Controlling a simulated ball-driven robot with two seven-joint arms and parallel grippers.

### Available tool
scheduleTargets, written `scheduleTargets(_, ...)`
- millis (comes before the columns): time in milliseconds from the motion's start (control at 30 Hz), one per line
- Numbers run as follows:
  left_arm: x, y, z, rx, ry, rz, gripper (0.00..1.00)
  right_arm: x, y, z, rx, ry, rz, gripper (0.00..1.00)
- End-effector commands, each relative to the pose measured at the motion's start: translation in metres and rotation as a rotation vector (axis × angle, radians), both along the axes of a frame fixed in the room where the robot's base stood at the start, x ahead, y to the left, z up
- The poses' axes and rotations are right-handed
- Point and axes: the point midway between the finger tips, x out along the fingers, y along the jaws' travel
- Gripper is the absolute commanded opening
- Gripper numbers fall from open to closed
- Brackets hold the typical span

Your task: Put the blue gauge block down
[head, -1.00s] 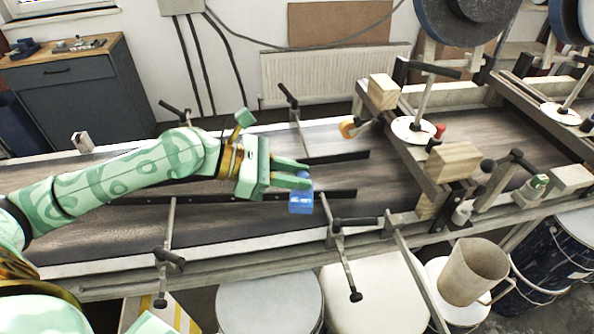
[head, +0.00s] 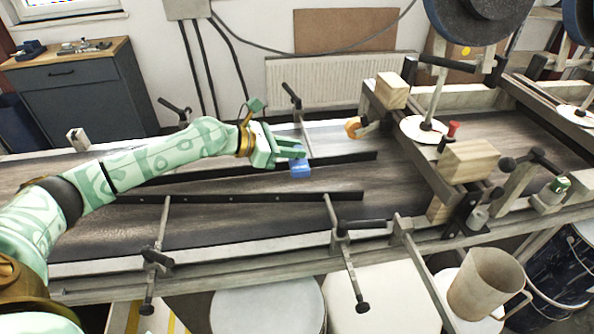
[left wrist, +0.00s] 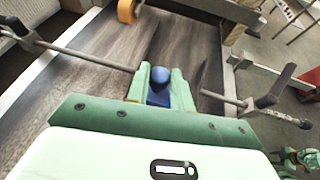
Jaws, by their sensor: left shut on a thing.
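The blue gauge block (head: 300,168) is held at the fingertips of my left gripper (head: 292,157), over the conveyor belt (head: 280,205) near the far black guide rail (head: 345,158). In the left wrist view the blue block (left wrist: 158,98) sits between the two green fingers of the gripper (left wrist: 160,88), which are shut on it. I cannot tell whether the block touches the rail or the belt. My right gripper does not show.
The near guide rail (head: 250,197) runs along the belt. An orange piece (head: 353,126) is at the belt's far side, also in the left wrist view (left wrist: 127,10). Wooden blocks (head: 470,160) and a white disc (head: 418,130) stand to the right. Bare belt lies right of the gripper.

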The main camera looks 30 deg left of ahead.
Motion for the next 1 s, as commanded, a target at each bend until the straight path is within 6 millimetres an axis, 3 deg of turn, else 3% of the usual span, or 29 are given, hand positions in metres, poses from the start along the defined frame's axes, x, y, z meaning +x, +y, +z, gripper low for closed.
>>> scheduleTargets(33,0.007,0.001,-0.011,-0.004,0.001,0.002,0.00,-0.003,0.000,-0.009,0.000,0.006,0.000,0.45)
scheduleTargets(267,0.019,0.005,-0.021,-0.003,-0.003,0.002,0.00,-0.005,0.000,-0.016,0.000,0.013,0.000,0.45)
scheduleTargets(500,0.022,0.005,-0.059,-0.003,0.001,0.001,0.00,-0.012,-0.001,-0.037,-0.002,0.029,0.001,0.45)
scheduleTargets(833,0.022,0.006,-0.058,-0.001,-0.002,0.001,0.00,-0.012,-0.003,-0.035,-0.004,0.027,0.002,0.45)
scheduleTargets(867,0.022,0.006,-0.058,0.000,-0.001,0.001,0.25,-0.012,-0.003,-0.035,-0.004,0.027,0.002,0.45)
scheduleTargets(900,0.022,0.006,-0.058,0.000,-0.002,0.000,0.37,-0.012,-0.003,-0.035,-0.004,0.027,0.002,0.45)
scheduleTargets(933,0.022,0.006,-0.058,0.000,-0.002,0.000,0.44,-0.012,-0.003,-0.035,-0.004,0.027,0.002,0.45)
scheduleTargets(1000,0.022,0.006,-0.058,0.000,-0.002,0.000,0.44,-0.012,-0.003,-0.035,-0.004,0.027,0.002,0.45)
